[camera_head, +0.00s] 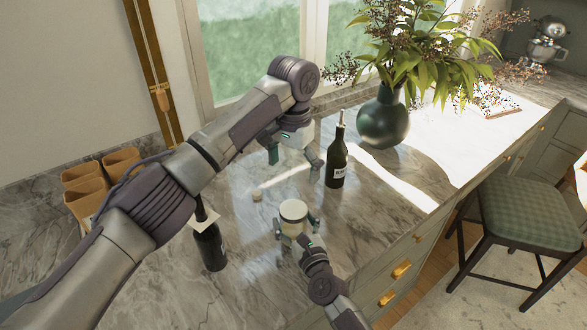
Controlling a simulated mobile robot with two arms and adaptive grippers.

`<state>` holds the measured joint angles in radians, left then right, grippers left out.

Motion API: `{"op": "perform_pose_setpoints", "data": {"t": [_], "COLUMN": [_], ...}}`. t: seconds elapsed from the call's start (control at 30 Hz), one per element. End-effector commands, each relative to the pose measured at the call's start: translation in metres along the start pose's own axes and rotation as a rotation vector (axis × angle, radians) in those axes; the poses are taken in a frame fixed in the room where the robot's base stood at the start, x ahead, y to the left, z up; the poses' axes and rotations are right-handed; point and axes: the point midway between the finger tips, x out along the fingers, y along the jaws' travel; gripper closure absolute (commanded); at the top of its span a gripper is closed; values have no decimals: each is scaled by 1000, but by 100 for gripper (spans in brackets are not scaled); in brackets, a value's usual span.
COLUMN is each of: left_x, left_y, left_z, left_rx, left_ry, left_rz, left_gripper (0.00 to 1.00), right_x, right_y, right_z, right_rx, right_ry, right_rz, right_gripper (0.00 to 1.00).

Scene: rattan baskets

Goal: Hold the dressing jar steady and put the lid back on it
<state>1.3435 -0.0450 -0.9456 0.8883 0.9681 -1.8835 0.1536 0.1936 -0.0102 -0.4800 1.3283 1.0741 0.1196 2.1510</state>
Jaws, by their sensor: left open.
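The dressing jar (292,212), pale with a round cream top, stands upright on the marble counter. My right gripper (296,226) comes from the front with a finger on each side of the jar and appears shut on it. My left gripper (294,165) is open, pointing down above the counter, behind and above the jar. No object shows between its fingers. A small tan piece (257,195) lies on the counter left of the jar; I cannot tell whether it is the lid.
A dark bottle with a pourer (337,165) stands right of my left gripper. Another dark bottle (210,248) stands left of the jar, partly behind my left arm. A green vase with branches (383,122) is at the back right. Woven baskets (84,204) stand at the left. A stool (525,215) is off the counter.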

Motion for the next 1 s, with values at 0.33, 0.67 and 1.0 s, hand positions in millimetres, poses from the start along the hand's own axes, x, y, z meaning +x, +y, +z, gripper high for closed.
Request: {"op": "perform_pose_setpoints", "data": {"t": [0.33,0.67,1.0], "left_x": [0,0,0], "left_y": [0,0,0], "left_z": [0,0,0], "left_rx": [0,0,0], "left_ry": [0,0,0], "left_rz": [0,0,0], "left_gripper": [0,0,0], "right_x": [0,-37,-104], "right_y": [0,0,0], "right_z": [0,-2,-1], "right_rx": [0,3,0], "right_ry": [0,3,2], "right_rz": [0,-1,0], "right_gripper": [0,0,0]}}
